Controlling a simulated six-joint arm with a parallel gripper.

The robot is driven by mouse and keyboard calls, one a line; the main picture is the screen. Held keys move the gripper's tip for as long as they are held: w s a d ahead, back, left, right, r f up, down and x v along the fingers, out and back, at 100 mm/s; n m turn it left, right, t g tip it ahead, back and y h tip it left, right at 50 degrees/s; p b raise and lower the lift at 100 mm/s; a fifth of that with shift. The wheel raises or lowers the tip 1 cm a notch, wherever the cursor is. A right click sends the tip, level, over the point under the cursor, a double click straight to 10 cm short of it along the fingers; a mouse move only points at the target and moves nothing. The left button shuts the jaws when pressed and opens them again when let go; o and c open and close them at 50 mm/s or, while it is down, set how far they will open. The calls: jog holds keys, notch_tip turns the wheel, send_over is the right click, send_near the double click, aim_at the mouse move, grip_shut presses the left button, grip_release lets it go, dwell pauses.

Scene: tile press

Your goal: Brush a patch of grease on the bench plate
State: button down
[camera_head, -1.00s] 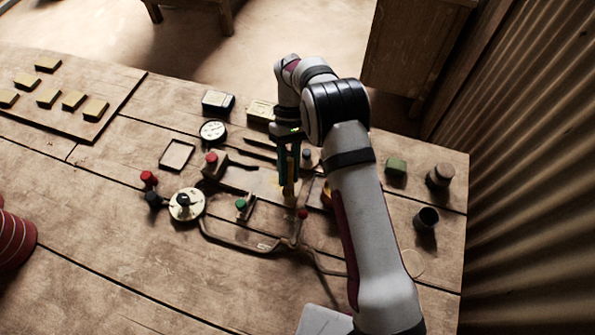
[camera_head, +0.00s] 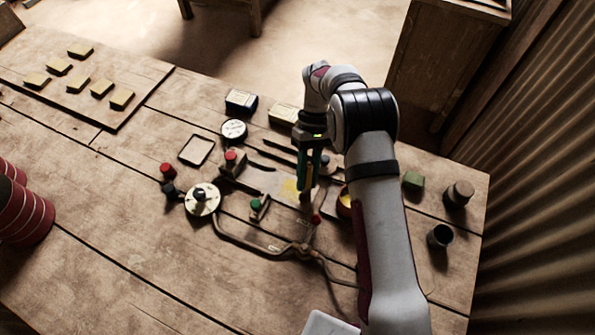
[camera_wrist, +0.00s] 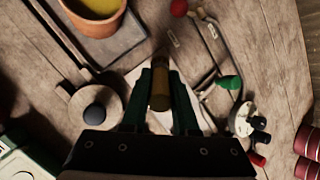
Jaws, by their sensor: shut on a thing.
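My gripper (camera_head: 312,172) is shut on an upright brush with a brown handle (camera_wrist: 160,92), held between its green fingers. In the head view the brush (camera_head: 307,190) points down over the right part of the pale bench plate (camera_head: 264,180). A yellow grease patch (camera_head: 290,188) shows on the plate just left of the brush. I cannot tell whether the brush end touches the plate. In the wrist view the pale plate (camera_wrist: 197,101) lies behind the fingers, which hide much of it. A terracotta pot of yellow grease (camera_wrist: 99,27) stands at the upper left there.
A green-knobbed clamp (camera_head: 257,207), a red-knobbed block (camera_head: 232,166) and a round dial (camera_head: 202,199) stand near the plate. Curved piping (camera_head: 250,243) runs in front. A dark cup (camera_head: 439,236) stands at right. The bench's front left is largely clear.

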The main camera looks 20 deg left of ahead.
jog(key=shift+d, duration=1.45)
notch_tip(320, 180, up, 8)
jog(key=s+a+r+t, duration=0.2)
jog(key=a+r+t, duration=0.15)
jog(key=a, duration=0.25)
notch_tip(320, 180, down, 4)
jog(key=shift+d, duration=0.1)
